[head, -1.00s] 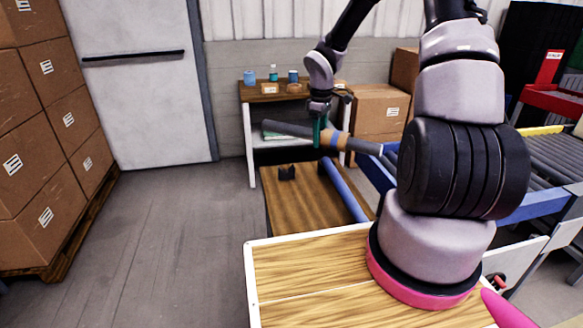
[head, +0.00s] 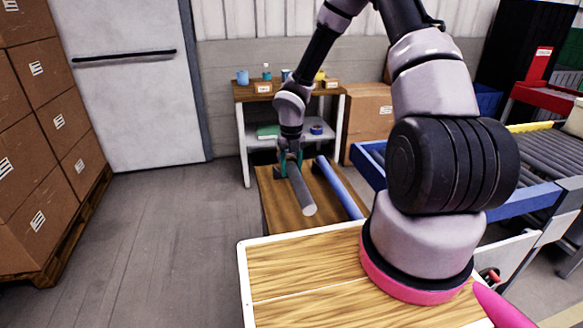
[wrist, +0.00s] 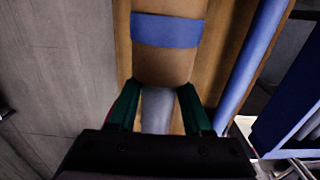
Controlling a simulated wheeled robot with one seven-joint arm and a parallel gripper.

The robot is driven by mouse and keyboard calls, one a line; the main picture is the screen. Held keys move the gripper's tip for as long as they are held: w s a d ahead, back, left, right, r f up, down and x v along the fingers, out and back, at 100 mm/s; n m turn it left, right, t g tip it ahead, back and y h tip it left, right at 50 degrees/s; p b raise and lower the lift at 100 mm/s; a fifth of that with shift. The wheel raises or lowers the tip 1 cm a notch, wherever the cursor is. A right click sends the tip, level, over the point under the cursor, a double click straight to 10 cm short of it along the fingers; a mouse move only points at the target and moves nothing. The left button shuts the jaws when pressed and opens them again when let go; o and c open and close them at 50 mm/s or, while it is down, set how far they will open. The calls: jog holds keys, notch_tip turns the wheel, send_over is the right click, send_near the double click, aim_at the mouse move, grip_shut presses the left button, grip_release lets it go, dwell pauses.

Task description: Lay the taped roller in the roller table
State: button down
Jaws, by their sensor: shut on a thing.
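My gripper (head: 290,160) is shut on the taped roller (head: 301,190), a grey cylinder whose near end points towards the head camera. In the wrist view, the roller (wrist: 160,108) shows grey between the green fingers (wrist: 160,110), with a brown wrapping and a blue band (wrist: 167,30) ahead of them. The roller is over the low wooden bench (head: 277,208), roughly parallel to a blue rail (head: 340,188) on its right. I cannot tell whether it touches the bench. The roller table (head: 545,160), with a blue frame and grey rollers, stands at the right, apart from it.
A shelf (head: 257,92) with cups and small items stands behind the bench. A wooden worktop with a white edge (head: 241,280) is in front. Stacked boxes (head: 65,120) stand on a pallet at the left. The grey floor (head: 150,230) between is clear.

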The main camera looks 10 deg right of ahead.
jog(key=shift+f, duration=4.8)
jog(key=shift+c, duration=1.2)
grip_release()
notch_tip(320, 180, up, 11)
jog(key=shift+f, duration=0.1)
